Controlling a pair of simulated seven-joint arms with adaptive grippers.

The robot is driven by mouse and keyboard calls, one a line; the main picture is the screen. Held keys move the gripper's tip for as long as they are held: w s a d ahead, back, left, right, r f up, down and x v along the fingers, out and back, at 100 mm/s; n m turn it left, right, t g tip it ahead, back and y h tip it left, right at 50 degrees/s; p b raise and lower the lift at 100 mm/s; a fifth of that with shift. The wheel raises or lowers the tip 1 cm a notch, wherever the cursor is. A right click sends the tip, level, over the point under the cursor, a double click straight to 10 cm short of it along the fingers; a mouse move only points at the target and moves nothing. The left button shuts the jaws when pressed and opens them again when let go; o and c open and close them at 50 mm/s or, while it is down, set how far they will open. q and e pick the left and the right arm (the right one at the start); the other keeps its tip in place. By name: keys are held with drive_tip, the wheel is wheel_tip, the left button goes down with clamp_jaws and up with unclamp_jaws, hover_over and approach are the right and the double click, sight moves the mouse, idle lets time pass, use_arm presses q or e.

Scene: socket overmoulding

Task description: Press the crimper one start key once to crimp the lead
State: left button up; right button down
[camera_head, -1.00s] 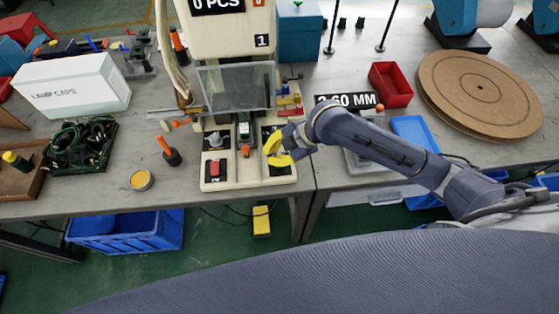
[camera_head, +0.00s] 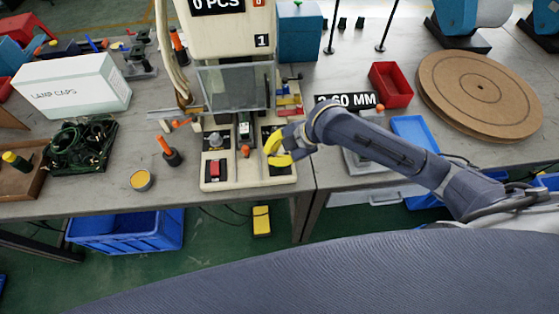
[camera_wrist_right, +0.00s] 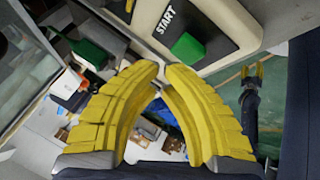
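The crimper (camera_head: 222,50) stands at the middle of the bench, with a pale base (camera_head: 243,182). My right gripper (camera_head: 276,158) is over the right part of that base and hides the key in the head view. In the wrist view its yellow fingers (camera_wrist_right: 161,78) curve together, tips almost meeting, with nothing between them. The tips appear just beside the key; contact cannot be told.
A red button (camera_head: 215,167) is on the left of the base. A clear guard (camera_head: 235,88) hangs above its middle. An orange-handled tool (camera_head: 169,150) and a yellow tin (camera_head: 141,180) are to the left. A red bin (camera_head: 390,84) and a round board (camera_head: 480,95) are to the right.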

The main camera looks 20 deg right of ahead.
drive_tip(key=shift+f, duration=1)
idle(1.2)
drive_tip(key=shift+r, duration=3.5)
